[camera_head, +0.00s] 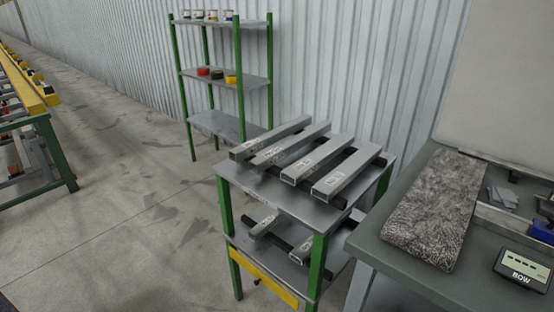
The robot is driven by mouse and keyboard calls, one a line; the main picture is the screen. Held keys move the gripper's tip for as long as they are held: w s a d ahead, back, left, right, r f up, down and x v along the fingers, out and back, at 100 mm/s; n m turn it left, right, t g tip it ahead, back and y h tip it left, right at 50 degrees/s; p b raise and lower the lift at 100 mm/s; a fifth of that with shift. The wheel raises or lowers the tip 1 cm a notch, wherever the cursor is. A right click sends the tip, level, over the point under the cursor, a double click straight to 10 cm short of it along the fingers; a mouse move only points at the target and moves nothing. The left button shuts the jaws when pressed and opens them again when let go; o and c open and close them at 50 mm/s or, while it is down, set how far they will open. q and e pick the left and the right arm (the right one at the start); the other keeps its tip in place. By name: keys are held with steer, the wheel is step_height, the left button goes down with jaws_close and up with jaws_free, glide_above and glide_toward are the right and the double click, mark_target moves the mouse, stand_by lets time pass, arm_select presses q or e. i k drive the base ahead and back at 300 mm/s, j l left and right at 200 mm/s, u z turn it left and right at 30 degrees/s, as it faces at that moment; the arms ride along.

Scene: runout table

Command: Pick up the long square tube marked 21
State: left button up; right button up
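Several long grey square tubes (352,170) lie side by side on the top shelf (305,207) of a green-legged runout table, resting across dark bars (318,194). Each has a white label near its near end. The marks on the labels are too small to read, so I cannot tell which tube is 21. More labelled tubes (263,226) lie on the lower shelf, partly hidden by the top shelf and legs. Neither of my grippers is in view.
A grey bench (405,270) with a patterned grey mat (437,210) and a small display (523,270) stands close on the right. A green shelf rack (238,80) stands behind against the corrugated wall. Open floor (130,210) lies left, before a yellow-railed line (30,90).

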mark_target(242, 151)
steer(key=i+j+z, duration=0.15)
steer(key=i+j, duration=0.3)
steer(key=i+j+z, duration=0.1)
steer(key=i+j, duration=0.3)
steer(key=j, duration=0.3)
